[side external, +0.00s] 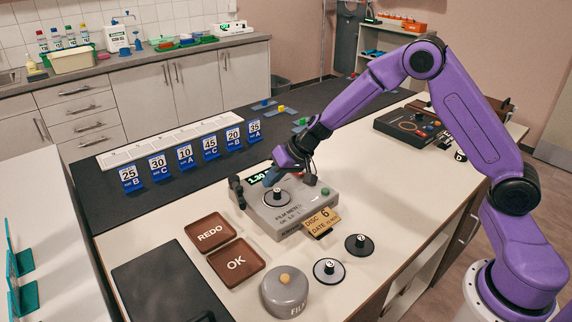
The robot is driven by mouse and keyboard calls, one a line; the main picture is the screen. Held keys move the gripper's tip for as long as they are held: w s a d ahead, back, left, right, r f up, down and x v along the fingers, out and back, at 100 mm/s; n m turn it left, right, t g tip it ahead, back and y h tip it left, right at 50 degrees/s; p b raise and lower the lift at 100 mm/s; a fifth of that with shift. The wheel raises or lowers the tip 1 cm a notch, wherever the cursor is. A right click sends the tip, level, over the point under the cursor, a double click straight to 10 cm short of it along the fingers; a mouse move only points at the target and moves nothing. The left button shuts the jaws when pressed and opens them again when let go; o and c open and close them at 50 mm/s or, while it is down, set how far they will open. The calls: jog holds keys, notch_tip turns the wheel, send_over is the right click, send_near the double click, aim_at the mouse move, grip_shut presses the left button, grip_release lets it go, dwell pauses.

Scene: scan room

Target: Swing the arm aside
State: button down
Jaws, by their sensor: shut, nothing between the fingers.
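My purple arm reaches in from the right across the work table (190,275). My gripper (272,178) is over the back of the grey film meter (285,217), close to its lit display (257,178). The fingers are small and dark here and look shut and empty. I cannot tell whether they touch the meter. A disc with a knob (277,197) sits on top of the meter, just below my gripper. A yellow tag (320,222) reading "DISC 6" is at the meter's front right.
Brown REDO (210,231) and OK (237,262) trays lie left of the meter. Two numbered discs (329,271) (359,245) and a grey round pot (285,291) are in front. Blue number stands (184,157) line the back left. A control box (407,127) stands at the right.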

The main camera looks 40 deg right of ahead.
jog(key=a+v, duration=0.1)
jog(key=v, duration=0.6)
jog(key=shift+s, duration=0.45)
jog(key=shift+r, duration=0.1)
jog(key=s+a+r+n+g, duration=0.2)
jog(key=s+a+n+g, duration=0.15)
jog(key=s, duration=0.75)
jog(key=s+a+r+n+g, duration=0.2)
jog(key=s+a+n, duration=0.2)
jog(key=s, duration=0.7)
jog(key=s+d+n+h, duration=0.4)
jog(key=s+d+n, duration=0.2)
jog(key=s+d, duration=0.4)
jog(key=s, duration=0.3)
jog(key=shift+s+d+r, duration=0.3)
jog(key=shift+s, duration=0.1)
